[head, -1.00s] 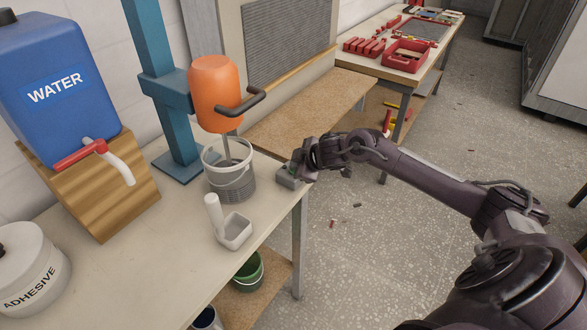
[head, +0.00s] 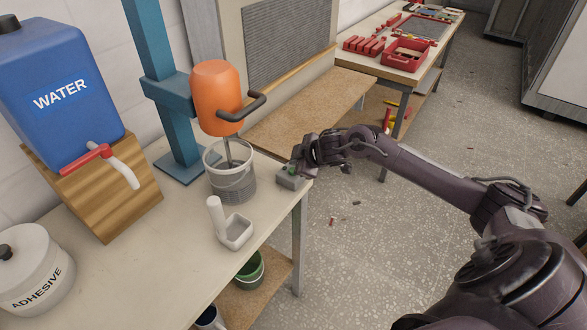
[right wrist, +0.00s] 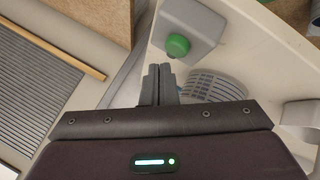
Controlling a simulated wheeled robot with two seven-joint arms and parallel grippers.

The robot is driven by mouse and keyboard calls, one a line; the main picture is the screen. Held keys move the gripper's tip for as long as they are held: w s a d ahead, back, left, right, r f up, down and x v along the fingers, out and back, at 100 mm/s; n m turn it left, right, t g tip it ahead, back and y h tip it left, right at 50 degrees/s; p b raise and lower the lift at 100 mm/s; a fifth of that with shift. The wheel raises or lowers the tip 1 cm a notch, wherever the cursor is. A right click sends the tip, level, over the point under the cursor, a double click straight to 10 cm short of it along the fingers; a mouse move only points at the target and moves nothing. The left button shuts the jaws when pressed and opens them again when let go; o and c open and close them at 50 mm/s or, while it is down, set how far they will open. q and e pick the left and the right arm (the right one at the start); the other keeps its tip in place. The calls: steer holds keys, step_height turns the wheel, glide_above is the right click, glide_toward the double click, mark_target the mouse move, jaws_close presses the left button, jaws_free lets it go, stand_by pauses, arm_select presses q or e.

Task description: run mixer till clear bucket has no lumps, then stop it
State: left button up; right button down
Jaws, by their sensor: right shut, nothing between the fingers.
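The orange mixer (head: 216,98) hangs on a blue stand, its shaft reaching down into the clear bucket (head: 231,185). Grey material shows in the bucket; I cannot tell whether it has lumps or whether the shaft turns. A grey switch box (head: 289,182) sits at the bench edge, right of the bucket. My right gripper (head: 296,167) is by this box. In the right wrist view, the shut, empty fingers (right wrist: 158,70) point toward the box's green button (right wrist: 178,46), which appears just beyond the tips. I cannot tell whether they touch. My left gripper is out of view.
A white scoop (head: 230,228) stands in front of the bucket. A blue water container (head: 60,110) on a wooden block and an adhesive tub (head: 35,275) are at left. A lower wooden shelf and a table with a red crate (head: 408,54) lie behind. Floor at right is open.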

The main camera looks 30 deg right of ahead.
steer(key=shift+r+p, duration=2.15)
steer(key=shift+r, duration=0.25)
steer(key=shift+f, duration=0.1)
